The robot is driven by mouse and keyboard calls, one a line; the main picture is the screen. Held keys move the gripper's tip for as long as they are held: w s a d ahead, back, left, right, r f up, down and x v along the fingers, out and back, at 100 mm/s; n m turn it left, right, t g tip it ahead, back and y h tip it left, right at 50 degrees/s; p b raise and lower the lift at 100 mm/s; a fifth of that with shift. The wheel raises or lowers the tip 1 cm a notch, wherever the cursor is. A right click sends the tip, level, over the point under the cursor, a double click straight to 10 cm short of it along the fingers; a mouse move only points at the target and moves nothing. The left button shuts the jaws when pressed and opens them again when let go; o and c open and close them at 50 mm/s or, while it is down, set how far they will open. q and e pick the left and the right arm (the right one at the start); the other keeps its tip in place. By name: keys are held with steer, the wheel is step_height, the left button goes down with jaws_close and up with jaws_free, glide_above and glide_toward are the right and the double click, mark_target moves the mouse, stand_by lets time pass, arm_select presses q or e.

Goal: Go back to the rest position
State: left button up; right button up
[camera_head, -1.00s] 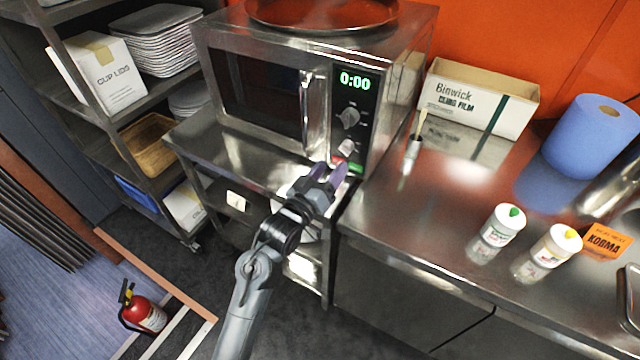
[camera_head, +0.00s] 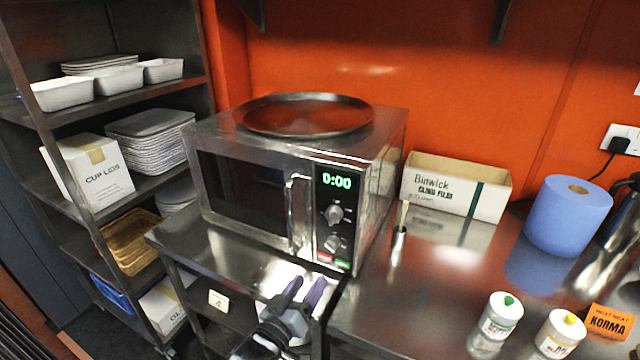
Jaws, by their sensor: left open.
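My left gripper (camera_head: 302,293) is at the bottom middle of the head view, its two purple fingertips apart with nothing between them. It is in front of and below the microwave (camera_head: 245,187), near the edge of the steel stand. The microwave door is shut and its display reads 0:00. My right gripper is not in view.
A round pan (camera_head: 303,115) lies on the microwave. The steel counter (camera_head: 420,290) at right holds a cling film box (camera_head: 455,186), a blue paper roll (camera_head: 567,216), two shaker bottles (camera_head: 497,318) and an orange KORMA card (camera_head: 609,323). A shelf with trays and a cup-lids box (camera_head: 88,172) stands left.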

arm_select(q)
steer(key=s+a+f+n+g+y+p, duration=0.1)
steer(key=s+a+f+g+y+p, duration=0.4)
steer(key=s+f, duration=0.8)
steer(key=s+a+r+m+g+y+p, duration=0.1)
steer(key=s+a+g, duration=0.3)
steer(key=s, duration=0.7)
steer(key=s+a+r+m+g+y+p, duration=0.1)
steer(key=s+a+g, duration=0.3)
steer(key=s+a, duration=0.4)
steer(key=s+m+p, duration=0.1)
steer(key=s, duration=0.3)
steer(key=shift+y+p, duration=0.4)
steer(key=shift+r, duration=0.1)
